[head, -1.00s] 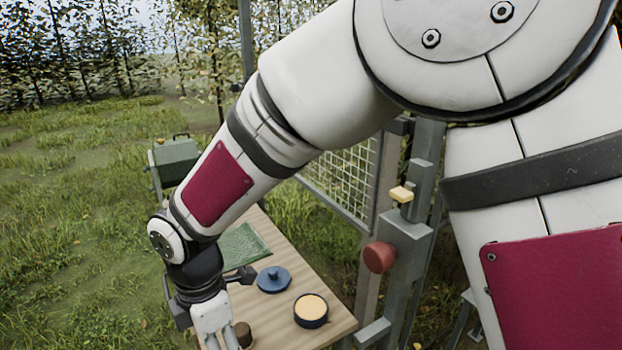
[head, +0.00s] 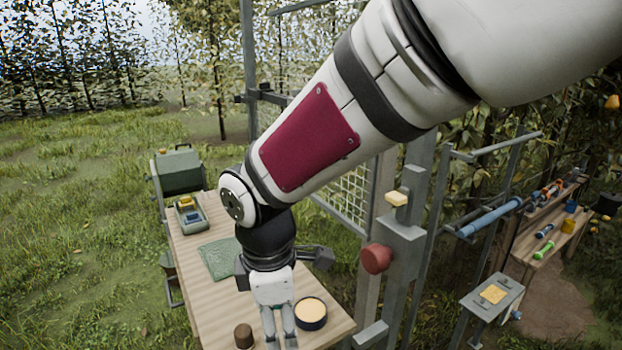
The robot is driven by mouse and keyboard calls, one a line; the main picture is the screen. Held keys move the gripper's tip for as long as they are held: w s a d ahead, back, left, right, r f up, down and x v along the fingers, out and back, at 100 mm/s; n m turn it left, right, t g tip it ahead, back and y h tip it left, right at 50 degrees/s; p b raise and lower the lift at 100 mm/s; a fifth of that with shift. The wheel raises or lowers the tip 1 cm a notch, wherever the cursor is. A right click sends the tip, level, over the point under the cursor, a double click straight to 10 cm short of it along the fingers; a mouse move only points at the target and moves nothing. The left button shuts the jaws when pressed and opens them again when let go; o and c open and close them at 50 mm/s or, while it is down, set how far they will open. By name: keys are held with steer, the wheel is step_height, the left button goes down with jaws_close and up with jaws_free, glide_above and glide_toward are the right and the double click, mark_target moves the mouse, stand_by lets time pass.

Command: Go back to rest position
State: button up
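My gripper (head: 281,340) hangs pointing down over the front part of the wooden table (head: 225,310). Its two pale fingers are apart with a gap between them, and I see nothing held there. My arm reaches in from the upper right. A dark round pot with a tan top (head: 311,313) stands just right of the fingers. A small brown cylinder (head: 243,336) stands just left of them. The blue lid is hidden, apparently behind my gripper.
A metal post with a red knob (head: 376,258) and mesh gate (head: 352,195) stands close right. A tool bench (head: 540,250) is far right.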

steer(key=s+d+r+m+t, duration=0.1)
steer(key=s+d+r+m, duration=0.1)
steer(key=d+r+m, duration=0.45)
steer(key=s+d+r+m+t, duration=0.15)
steer(key=d+m, duration=0.25)
steer(key=d, duration=0.5)
steer(key=s+d+r+m+t, duration=0.1)
steer(key=s+d+r+m, duration=0.2)
steer(key=s+d+m, duration=0.5)
steer(key=shift+s+d+m, duration=0.35)
steer(key=shift+s+m, duration=0.1)
steer(key=shift+m, duration=0.3)
